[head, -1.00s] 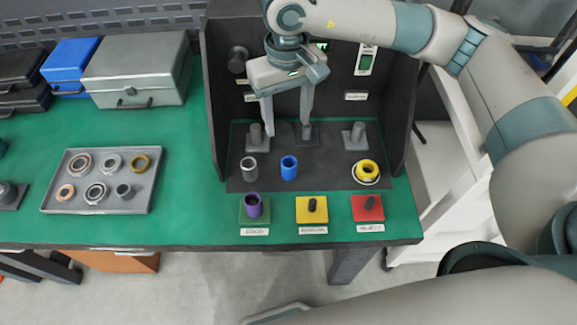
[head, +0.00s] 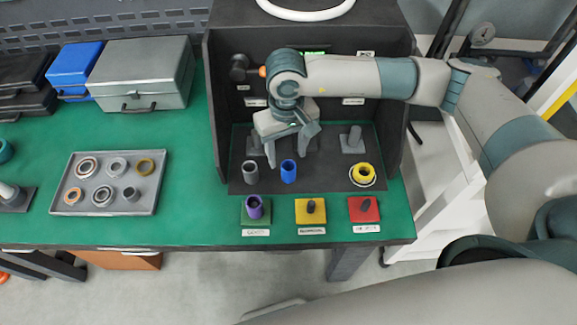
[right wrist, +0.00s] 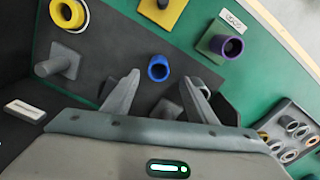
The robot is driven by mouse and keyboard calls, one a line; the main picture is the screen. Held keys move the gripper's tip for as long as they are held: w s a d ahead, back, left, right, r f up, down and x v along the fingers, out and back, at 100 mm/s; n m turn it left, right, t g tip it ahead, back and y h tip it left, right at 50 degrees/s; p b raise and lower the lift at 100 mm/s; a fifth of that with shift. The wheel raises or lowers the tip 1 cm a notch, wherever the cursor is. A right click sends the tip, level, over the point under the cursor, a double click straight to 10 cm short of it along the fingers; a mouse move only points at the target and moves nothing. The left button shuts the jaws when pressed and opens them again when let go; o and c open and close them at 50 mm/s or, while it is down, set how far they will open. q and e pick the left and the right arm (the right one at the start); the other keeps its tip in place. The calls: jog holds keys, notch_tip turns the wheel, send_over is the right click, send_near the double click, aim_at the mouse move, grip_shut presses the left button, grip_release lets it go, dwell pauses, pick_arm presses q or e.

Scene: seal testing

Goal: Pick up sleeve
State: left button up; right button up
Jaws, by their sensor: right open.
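Several sleeves stand at the test box: a grey one (head: 250,172), a blue one (head: 288,171) and a yellow one (head: 363,173) on a white ring. A purple sleeve (head: 254,207) stands on the green pad marked GOOD. My right gripper (head: 283,155) is open and points down just behind the blue sleeve. In the right wrist view the blue sleeve (right wrist: 158,68) stands upright ahead of the gap between the open fingers (right wrist: 162,80), with nothing held. The grey sleeve does not show clearly there. My left gripper is not in view.
Posts on square plates (head: 353,139) stand behind the sleeves, inside the dark box walls. Yellow (head: 310,216) and red (head: 364,215) pads with short pegs lie in front. A grey tray (head: 151,197) of rings and toolboxes (head: 142,75) are at left.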

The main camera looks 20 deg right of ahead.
aim_at(288, 168)
jog(key=shift+f, duration=1.15)
jog(key=f+p, duration=0.2)
jog(key=shift+s+d+p, duration=0.1)
jog(key=shift+p, duration=0.25)
notch_tip(288, 168, down, 2)
jog(key=shift+f+p, duration=0.1)
jog(key=shift+p, duration=0.4)
jog(key=shift+f, duration=0.5)
jog(key=c, duration=1.3)
